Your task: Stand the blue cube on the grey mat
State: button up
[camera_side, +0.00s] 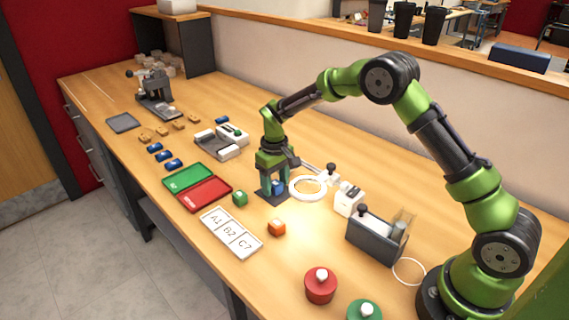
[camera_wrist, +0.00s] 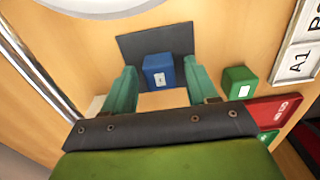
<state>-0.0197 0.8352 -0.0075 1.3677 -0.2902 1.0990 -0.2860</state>
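The blue cube (camera_wrist: 158,72) shows a white label in the wrist view. It appears to rest on a dark grey mat (camera_wrist: 133,45), near the mat's lower edge in that view. In the side view, the cube (camera_side: 279,187) is partly hidden by my fingers and the mat (camera_side: 268,198) lies beneath it. My gripper (camera_wrist: 160,72) is open, with one green finger on each side of the cube and a gap on both sides. In the side view, my gripper (camera_side: 272,187) points down, low over the mat. Another dark grey square (camera_side: 123,122) lies at the far left.
A green cube (camera_side: 240,198) and an orange cube (camera_side: 277,228) stand nearby. Green (camera_side: 188,177) and red (camera_side: 205,194) trays and a white label plate (camera_side: 231,233) lie to the left.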

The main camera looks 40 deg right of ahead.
aim_at(275, 183)
jog(key=s+r+t, duration=0.1)
jog(key=s+r, duration=0.2)
jog(key=r, duration=0.7)
jog(key=s+r+t, duration=0.1)
jog(key=s+r, duration=0.2)
jog(key=r, duration=0.7)
jog(key=s+a+r+m+t+y, duration=0.1)
jog(key=s+m+t, duration=0.1)
jog(key=s, duration=0.9)
jog(key=s+a+r+m+t+y, duration=0.1)
jog(key=s+r+m+t, duration=0.1)
jog(key=s, duration=0.9)
jog(key=shift+a+t, duration=0.25)
jog(key=shift+t, duration=0.35)
